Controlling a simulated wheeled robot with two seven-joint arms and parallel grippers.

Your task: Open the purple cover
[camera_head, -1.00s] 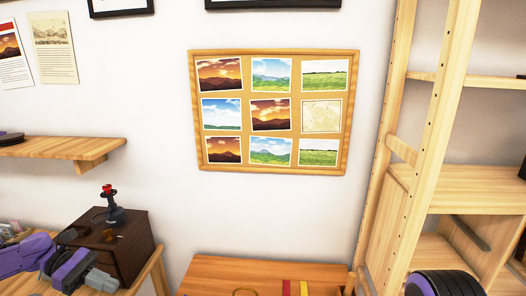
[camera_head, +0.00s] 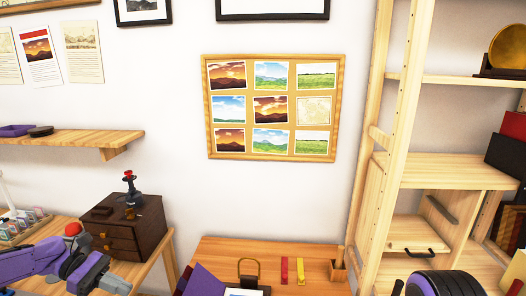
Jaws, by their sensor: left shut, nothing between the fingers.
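A purple cover (camera_head: 204,281) shows at the left of the wooden table, cut off by the bottom edge of the picture. It looks tilted up beside a pale picture or page (camera_head: 243,292); how far it is open I cannot tell. My left gripper (camera_head: 118,287) is at lower left, shut and empty, in front of the side desk and apart from the cover. My right gripper is out of view; only a round part of my own body shows at lower right.
The wooden table (camera_head: 287,249) holds a padlock-shaped object (camera_head: 249,272), red and yellow strips (camera_head: 284,270) and a small wooden holder (camera_head: 338,270). A dark drawer box (camera_head: 123,232) stands on the left desk. A wooden shelf unit (camera_head: 398,150) stands at right.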

